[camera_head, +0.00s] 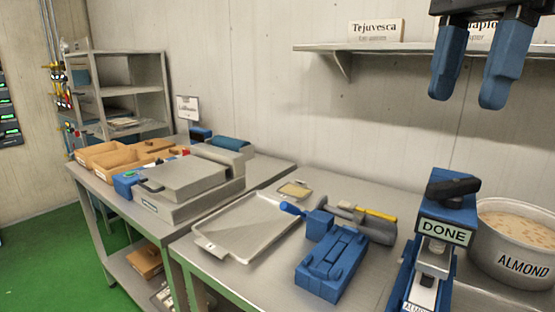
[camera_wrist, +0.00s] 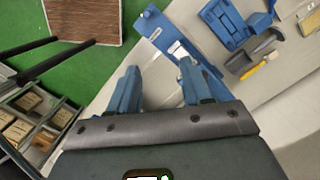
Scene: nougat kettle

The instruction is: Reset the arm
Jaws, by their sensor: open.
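My gripper (camera_head: 475,75) has two blue fingers. It is at the top right of the head view, raised above the table and in front of the shelf. The fingers are apart with nothing between them. In the wrist view my gripper (camera_wrist: 160,90) also shows open and empty, with the table edge and green floor beyond its fingers.
A blue block device (camera_head: 332,265), a metal tray (camera_head: 245,228) and a grey scoop (camera_head: 370,229) lie on the table. A wall shelf (camera_head: 400,49) is behind my gripper.

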